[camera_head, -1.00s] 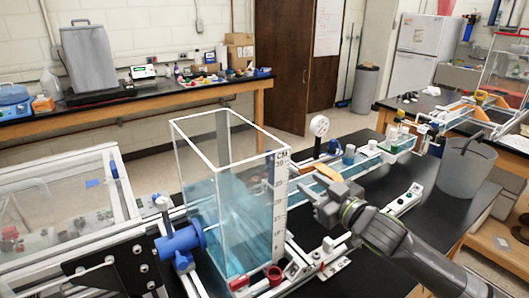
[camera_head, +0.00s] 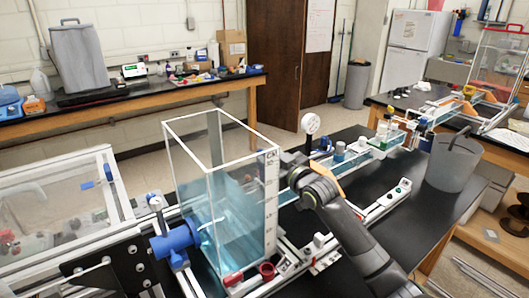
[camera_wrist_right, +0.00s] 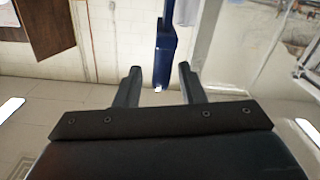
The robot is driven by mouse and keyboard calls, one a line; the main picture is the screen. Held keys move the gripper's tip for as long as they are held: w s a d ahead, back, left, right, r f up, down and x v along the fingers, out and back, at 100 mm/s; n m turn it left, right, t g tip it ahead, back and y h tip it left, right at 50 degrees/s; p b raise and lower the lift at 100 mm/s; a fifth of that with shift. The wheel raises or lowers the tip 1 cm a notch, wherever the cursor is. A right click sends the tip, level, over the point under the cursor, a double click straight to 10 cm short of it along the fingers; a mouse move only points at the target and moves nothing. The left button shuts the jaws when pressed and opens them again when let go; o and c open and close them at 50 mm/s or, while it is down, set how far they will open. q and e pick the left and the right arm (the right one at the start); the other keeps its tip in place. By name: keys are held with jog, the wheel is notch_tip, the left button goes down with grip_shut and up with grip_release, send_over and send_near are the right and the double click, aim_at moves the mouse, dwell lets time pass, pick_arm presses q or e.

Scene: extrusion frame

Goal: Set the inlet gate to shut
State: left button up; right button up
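I cannot tell for sure which part is the inlet gate. A clear tank (camera_head: 222,200) of blue water stands at the centre, with a blue valve fitting (camera_head: 175,240) low on its left side. A clear channel (camera_head: 360,158) runs from the tank to the back right. My right gripper (camera_head: 297,172) is beside the tank's right wall, over the channel's near end; my own wrist largely hides its fingers. In the right wrist view its fingers (camera_wrist_right: 160,84) are apart with nothing held, and a blue upright part (camera_wrist_right: 166,45) lies beyond them. My left gripper is not in view.
A round white gauge (camera_head: 312,123) stands behind my right gripper. A rail with buttons (camera_head: 392,200) runs along the channel's near side. Red caps (camera_head: 266,270) sit at the tank's front foot. A grey bucket (camera_head: 452,165) stands at right. The black bench top between rail and bucket is clear.

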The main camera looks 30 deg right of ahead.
jog(key=shift+w+a, duration=0.15)
jog(key=shift+w, duration=0.6)
jog(key=shift+w+a, duration=0.1)
jog(key=shift+w, duration=0.65)
jog(key=shift+c, duration=0.2)
grip_shut()
